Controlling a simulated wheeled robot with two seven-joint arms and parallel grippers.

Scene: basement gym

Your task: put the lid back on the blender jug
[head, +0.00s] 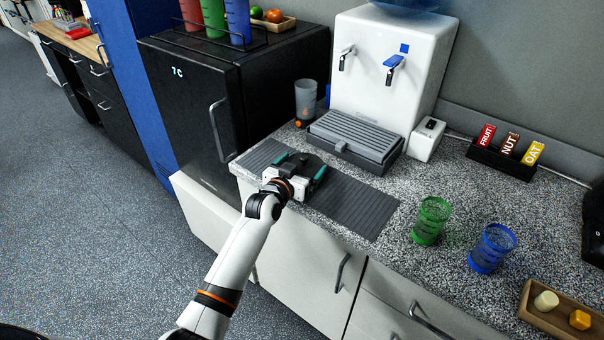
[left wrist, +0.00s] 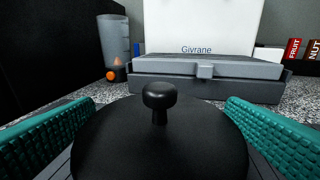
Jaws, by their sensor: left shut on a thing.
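The lid (head: 304,162) is a round black disc with a knob on top. In the left wrist view the lid (left wrist: 160,145) fills the lower middle, knob up. My left gripper (head: 300,167) is shut on the lid, a teal finger on each side, over the dark grey mat (head: 355,206). I cannot tell whether the lid still touches the mat. The blender jug (head: 306,97) is clear grey and stands at the back of the counter, left of the water dispenser. It also shows in the left wrist view (left wrist: 114,38), above an orange knob. My right gripper is out of view.
The white water dispenser (head: 385,70) and its grey drip tray (head: 355,136) stand behind the lid. A black fridge (head: 190,105) rises on the left. A green cup (head: 432,221) and a blue cup (head: 492,248) stand right of the mat. The mat's right part is bare.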

